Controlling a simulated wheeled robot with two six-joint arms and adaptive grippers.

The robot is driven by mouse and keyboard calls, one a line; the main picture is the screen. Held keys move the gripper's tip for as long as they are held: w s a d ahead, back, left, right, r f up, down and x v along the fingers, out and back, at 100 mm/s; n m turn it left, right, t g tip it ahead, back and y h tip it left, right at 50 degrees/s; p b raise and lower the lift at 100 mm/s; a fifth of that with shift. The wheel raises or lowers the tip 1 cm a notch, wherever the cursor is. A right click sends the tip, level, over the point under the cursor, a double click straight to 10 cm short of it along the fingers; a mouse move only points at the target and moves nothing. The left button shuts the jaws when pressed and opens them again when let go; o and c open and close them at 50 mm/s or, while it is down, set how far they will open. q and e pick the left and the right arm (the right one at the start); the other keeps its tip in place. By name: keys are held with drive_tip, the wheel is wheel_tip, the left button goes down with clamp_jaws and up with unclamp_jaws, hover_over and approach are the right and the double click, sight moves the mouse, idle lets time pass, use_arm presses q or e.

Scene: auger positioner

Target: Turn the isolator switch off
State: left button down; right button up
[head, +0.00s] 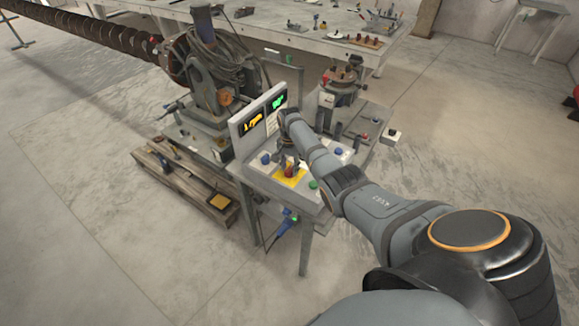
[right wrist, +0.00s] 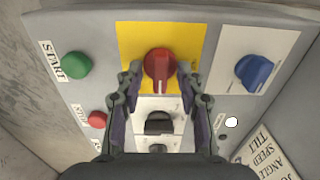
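The isolator switch appears to be the red rotary knob (right wrist: 158,66) on a yellow plate (right wrist: 127,40) of the grey control panel. Its raised grip looks roughly upright in the right wrist view. In the head view the yellow plate (head: 292,180) shows below my right gripper (head: 287,166), which partly hides the red knob. In the right wrist view my right gripper (right wrist: 160,72) is open, one fingertip on each side of the knob, with a small gap visible on both sides. Whether the tips are down at knob depth is hard to tell. My left gripper is not in view.
Around the yellow plate are a green START button (right wrist: 77,65), a blue knob (right wrist: 254,71), a red button (right wrist: 97,120) and a black knob (right wrist: 158,123). A display (head: 264,120) stands behind the panel. The auger machine (head: 200,75) is at left.

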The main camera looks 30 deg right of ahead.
drive_tip(key=shift+f, duration=0.1)
drive_tip(key=shift+c, duration=0.2)
clamp_jaws()
drive_tip(key=n+p, duration=0.1)
drive_tip(key=n, duration=0.2)
drive_tip(key=shift+n, duration=0.4)
drive_tip(key=n+p, duration=0.1)
drive_tip(key=n, duration=0.3)
drive_tip(key=shift+n, duration=0.3)
drive_tip(key=n, duration=0.4)
drive_tip(key=shift+n, duration=2.8)
